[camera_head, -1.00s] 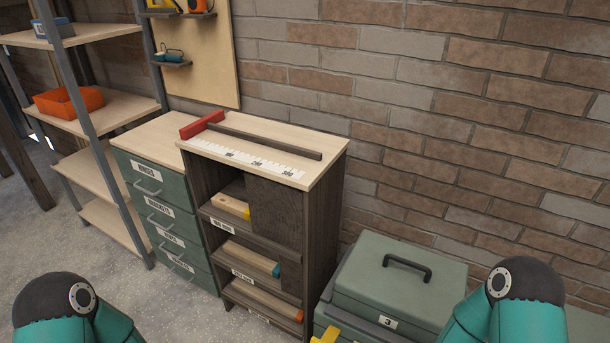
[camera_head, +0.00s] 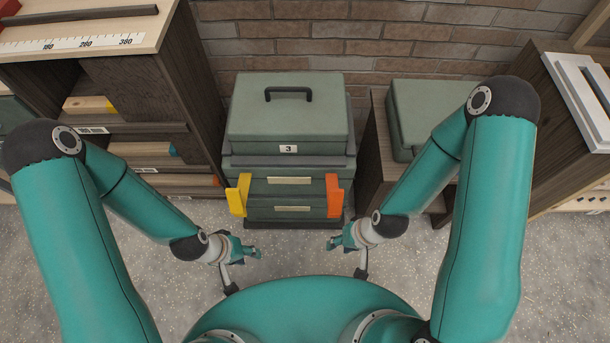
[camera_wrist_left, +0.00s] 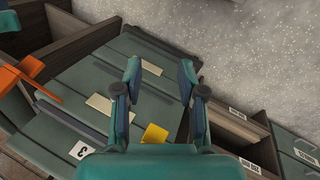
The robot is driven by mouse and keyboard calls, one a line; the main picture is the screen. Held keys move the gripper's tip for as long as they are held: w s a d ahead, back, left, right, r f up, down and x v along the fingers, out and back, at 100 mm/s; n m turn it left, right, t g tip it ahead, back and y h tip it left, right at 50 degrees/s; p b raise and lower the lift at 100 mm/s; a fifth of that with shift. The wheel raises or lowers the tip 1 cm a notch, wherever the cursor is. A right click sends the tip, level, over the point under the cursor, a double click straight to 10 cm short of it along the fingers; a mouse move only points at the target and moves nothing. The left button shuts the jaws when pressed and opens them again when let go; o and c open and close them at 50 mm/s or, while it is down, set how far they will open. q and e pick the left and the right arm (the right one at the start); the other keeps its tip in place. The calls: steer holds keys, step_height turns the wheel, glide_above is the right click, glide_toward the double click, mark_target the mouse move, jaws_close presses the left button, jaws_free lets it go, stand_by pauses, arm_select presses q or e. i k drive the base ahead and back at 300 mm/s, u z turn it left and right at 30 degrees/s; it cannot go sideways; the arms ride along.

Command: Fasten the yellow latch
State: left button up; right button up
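The yellow latch (camera_head: 238,196) is on the front left of a green stacked toolbox (camera_head: 256,190). It is slightly tilted, with its face standing out from the box. In the left wrist view the yellow latch (camera_wrist_left: 154,134) shows partly, low between the fingers and near the gripper's base. My left gripper (camera_head: 246,268) is in front of and below the latch, apart from it. Its two fingers are spread and empty in the left wrist view (camera_wrist_left: 160,72). My right gripper (camera_head: 347,258) is in front of the box on the right, fingers apart and empty.
An orange latch (camera_head: 334,196) is on the box's front right. The lid (camera_head: 289,118) has a black handle and label 3. A dark shelf unit (camera_head: 190,75) stands left; another green case (camera_head: 420,110) sits on a low cabinet at right. Speckled floor in front is clear.

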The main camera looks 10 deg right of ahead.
mark_target(238, 197)
steer(key=k, duration=1)
steer(key=u, duration=0.05)
steer(key=i, duration=0.25)
steer(key=u, duration=0.45)
